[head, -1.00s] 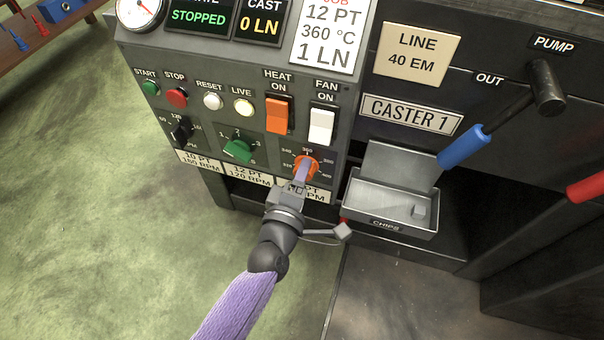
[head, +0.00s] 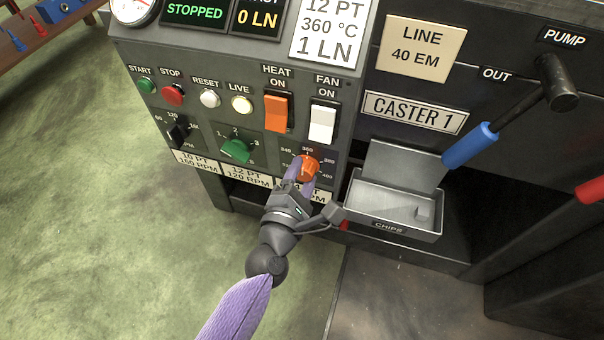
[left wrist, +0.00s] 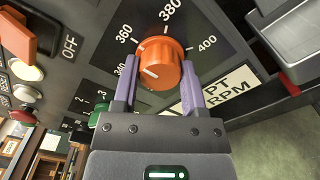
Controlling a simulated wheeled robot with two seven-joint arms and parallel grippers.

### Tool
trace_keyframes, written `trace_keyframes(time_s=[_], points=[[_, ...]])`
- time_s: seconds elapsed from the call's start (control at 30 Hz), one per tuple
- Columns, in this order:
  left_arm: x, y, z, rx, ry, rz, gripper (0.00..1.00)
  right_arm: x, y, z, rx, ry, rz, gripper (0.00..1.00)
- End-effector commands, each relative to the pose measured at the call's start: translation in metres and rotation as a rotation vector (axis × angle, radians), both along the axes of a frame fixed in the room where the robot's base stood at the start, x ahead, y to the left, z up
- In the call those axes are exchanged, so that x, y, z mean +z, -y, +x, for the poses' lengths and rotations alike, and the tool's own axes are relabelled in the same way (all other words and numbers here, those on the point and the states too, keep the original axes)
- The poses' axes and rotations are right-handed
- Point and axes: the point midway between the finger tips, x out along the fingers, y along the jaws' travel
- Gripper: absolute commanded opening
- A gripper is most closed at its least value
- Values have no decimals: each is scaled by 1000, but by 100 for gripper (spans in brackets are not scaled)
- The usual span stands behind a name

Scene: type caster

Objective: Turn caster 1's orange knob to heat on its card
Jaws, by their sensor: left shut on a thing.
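Caster 1's orange knob (head: 307,168) sits at the lower right of the grey control panel, ringed by a temperature scale. My left gripper (head: 301,172) has its purple fingers on the knob's two sides, shut on it. In the left wrist view the knob (left wrist: 161,62) stands between the fingertips (left wrist: 160,88), with 360, 380 and 400 around it. A white line shows on its face, but I cannot tell its exact setting. The job card (head: 328,28) reads 12 PT, 360 °C, 1 LN. My right gripper is not in view.
A green knob (head: 237,150) lies left of the orange one. The orange heat switch (head: 277,112) and white fan switch (head: 322,123) are above. The chips tray (head: 395,210) is close on the right, with the blue-gripped pump lever (head: 470,146) beyond.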

Motion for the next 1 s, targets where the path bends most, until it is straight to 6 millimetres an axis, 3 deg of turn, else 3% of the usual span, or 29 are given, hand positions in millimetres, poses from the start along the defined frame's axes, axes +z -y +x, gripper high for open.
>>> trace_keyframes(time_s=[0.57, 0.6, 0.7, 0.77, 1.0], points=[[-1, 0, -1, -1, -12, -25, 0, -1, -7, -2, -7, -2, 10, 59], [-1, 0, -1, -1, -12, -25, 61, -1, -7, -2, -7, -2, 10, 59], [-1, 0, 0, -1, -11, -25, 82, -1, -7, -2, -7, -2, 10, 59], [-1, 0, 0, 0, -10, -25, 90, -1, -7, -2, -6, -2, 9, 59], [0, 0, -1, 0, -10, -25, 90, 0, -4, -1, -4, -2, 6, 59]])
